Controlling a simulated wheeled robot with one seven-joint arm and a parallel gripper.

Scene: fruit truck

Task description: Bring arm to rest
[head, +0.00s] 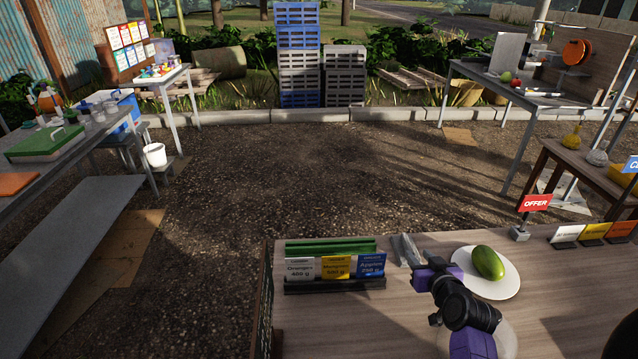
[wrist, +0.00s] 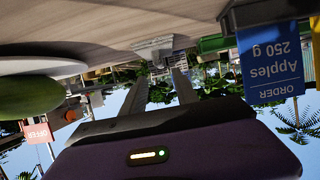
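My gripper (head: 405,250) is over the wooden counter (head: 400,338), reaching out between the card holder and the white plate. In the wrist view, which is upside down, its two fingers (wrist: 162,86) stand apart with nothing between them. A green oval fruit (head: 488,263) lies on the white plate (head: 507,286), just right of my gripper. The fruit also shows at the left of the wrist view (wrist: 30,95), clear of the fingers. My arm enters from the bottom of the head view.
A holder with order cards (head: 335,268) stands left of my gripper; the blue Apples card (wrist: 270,62) is close in the wrist view. A red OFFER sign (head: 536,203) and small price cards (head: 592,235) stand at right. Open ground (head: 300,180) lies beyond the counter.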

